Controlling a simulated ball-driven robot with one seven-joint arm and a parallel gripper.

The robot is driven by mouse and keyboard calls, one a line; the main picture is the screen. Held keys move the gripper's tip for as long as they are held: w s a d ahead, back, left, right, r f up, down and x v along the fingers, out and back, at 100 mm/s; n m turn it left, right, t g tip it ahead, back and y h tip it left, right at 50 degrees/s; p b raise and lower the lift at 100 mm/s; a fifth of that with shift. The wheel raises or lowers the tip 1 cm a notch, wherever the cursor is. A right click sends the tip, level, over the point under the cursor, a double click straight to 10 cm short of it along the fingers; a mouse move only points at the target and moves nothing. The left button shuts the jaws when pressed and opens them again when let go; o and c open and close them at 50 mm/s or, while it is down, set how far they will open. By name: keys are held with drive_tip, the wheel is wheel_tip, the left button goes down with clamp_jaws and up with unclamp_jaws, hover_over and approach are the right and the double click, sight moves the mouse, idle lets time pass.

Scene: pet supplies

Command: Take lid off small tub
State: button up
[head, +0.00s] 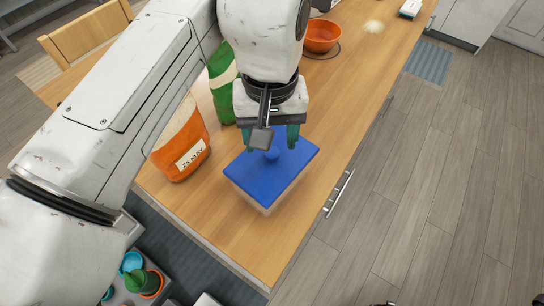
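The small tub (264,208) stands on the wooden counter near its front corner, and only a strip of its pale side shows under the lid. A blue lid (262,182) with a round blue knob (272,153) covers it. My gripper (270,146) points down over the lid's far part. Its two green fingers are spread apart on either side of the knob. I cannot tell whether they touch the lid.
An orange bowl (321,36) is farther back. The counter (345,110) is clear to the right, with cabinet handles along its edge.

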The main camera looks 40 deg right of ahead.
sight(273, 152)
drive_tip(key=shift+w+d+f+p, duration=0.1)
drive_tip(key=shift+d+f+p, duration=0.05)
drive_tip(key=shift+f, duration=0.8)
drive_tip(key=shift+w+d+f+p, duration=0.1)
drive_tip(key=shift+d+f+p, duration=0.05)
drive_tip(key=shift+f, duration=0.75)
drive_tip(key=shift+w+d+f+p, duration=0.1)
drive_tip(key=shift+d+f+p, duration=0.05)
drive_tip(key=shift+f, duration=0.8)
clamp_jaws()
